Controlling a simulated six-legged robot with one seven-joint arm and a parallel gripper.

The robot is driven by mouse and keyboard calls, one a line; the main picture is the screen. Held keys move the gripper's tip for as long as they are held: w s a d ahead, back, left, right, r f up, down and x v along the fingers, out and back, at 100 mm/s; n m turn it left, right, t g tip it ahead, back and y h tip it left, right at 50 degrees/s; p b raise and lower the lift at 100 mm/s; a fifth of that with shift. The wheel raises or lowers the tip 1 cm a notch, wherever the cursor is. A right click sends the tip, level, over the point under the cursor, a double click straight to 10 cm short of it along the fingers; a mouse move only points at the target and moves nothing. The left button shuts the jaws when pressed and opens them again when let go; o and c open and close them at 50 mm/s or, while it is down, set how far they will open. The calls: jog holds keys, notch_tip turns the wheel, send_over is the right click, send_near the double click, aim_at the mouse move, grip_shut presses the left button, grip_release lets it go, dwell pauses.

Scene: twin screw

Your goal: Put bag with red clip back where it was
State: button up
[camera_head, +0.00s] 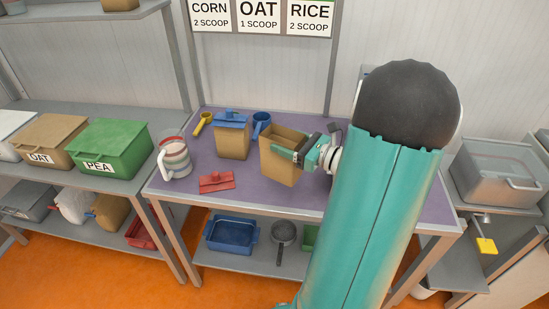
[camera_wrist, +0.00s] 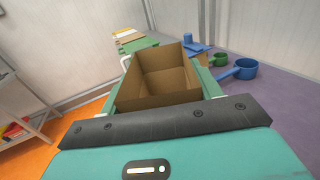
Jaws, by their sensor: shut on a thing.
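An open, empty brown paper bag (camera_head: 278,163) is upright at the middle of the purple table (camera_head: 330,199). My gripper (camera_head: 301,154) is shut on its upper part from the right. The wrist view shows the open bag (camera_wrist: 158,84) between the green fingers of my gripper (camera_wrist: 165,72). I cannot tell whether its bottom touches the table. A red clip (camera_head: 216,182) lies loose on the table, left of and in front of the bag. A second brown bag (camera_head: 233,146) stands behind left, with a blue clip (camera_head: 232,119) on its top.
A yellow scoop (camera_head: 201,124) and a blue scoop (camera_head: 261,121) lie at the back. Green PEA (camera_head: 110,145) and brown OAT (camera_head: 48,139) bins stand on the left shelf. A blue tray (camera_head: 231,233) sits below.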

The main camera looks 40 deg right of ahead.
jog(key=w+f, duration=0.4)
jog(key=f, duration=0.1)
jog(key=shift+w+d+f, duration=0.2)
jog(key=shift+w+f, duration=0.2)
jog(key=shift+f, duration=0.75)
jog(key=shift+w+f, duration=0.1)
jog(key=shift+f, duration=0.75)
jog(key=o, duration=1.1)
jog(key=shift+f, duration=0.1)
jog(key=v, duration=1.2)
